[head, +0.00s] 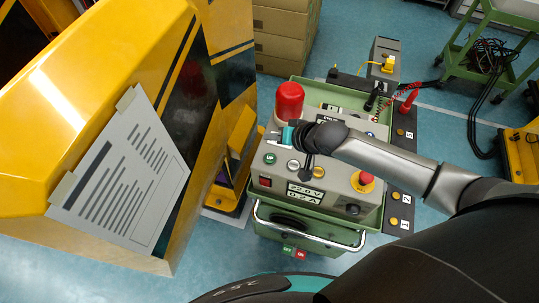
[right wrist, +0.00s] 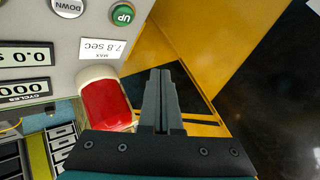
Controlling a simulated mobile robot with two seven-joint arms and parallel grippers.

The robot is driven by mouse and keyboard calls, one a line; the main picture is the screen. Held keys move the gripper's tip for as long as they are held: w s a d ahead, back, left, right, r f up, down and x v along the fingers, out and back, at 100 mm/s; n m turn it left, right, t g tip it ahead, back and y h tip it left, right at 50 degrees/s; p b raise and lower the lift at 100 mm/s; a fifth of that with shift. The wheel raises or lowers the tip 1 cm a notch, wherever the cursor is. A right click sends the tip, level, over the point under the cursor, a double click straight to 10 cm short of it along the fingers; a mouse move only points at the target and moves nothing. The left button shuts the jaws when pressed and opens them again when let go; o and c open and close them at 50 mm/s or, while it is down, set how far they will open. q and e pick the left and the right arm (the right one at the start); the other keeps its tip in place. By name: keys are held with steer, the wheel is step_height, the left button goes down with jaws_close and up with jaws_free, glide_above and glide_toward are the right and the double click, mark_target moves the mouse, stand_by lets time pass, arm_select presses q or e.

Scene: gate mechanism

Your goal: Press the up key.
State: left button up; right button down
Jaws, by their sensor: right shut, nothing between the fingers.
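The up key is a round green button marked UP (right wrist: 123,14) at the top of the right wrist view. It shows as a small green button (head: 270,158) at the left front of the grey control box (head: 340,186) in the head view. My right gripper (head: 274,136) is over the box's left side, beside the red lamp. Its fingers (right wrist: 163,74) are together with nothing between them, and the up key lies ahead and left of their tips in the wrist view. They look apart from the key. My left gripper is not in view.
A white DOWN button (right wrist: 68,6) sits beside the up key. The red lamp (head: 289,101) stands behind it. A red emergency knob (head: 365,179) is at the box's right. The yellow machine (head: 95,75) stands close on the left. Blue floor is free in front.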

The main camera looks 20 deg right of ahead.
steer(key=shift+f, duration=0.1)
steer(key=b, duration=0.4)
glide_above(272, 161)
step_height(272, 161, down, 6)
steer(key=shift+r, duration=0.1)
step_height(272, 161, down, 3)
steer(key=shift+r+b, duration=0.2)
steer(key=shift+b, duration=0.55)
steer(key=shift+f, duration=0.1)
steer(key=shift+f, duration=0.1)
stand_by(1.0)
steer(key=shift+f, duration=0.3)
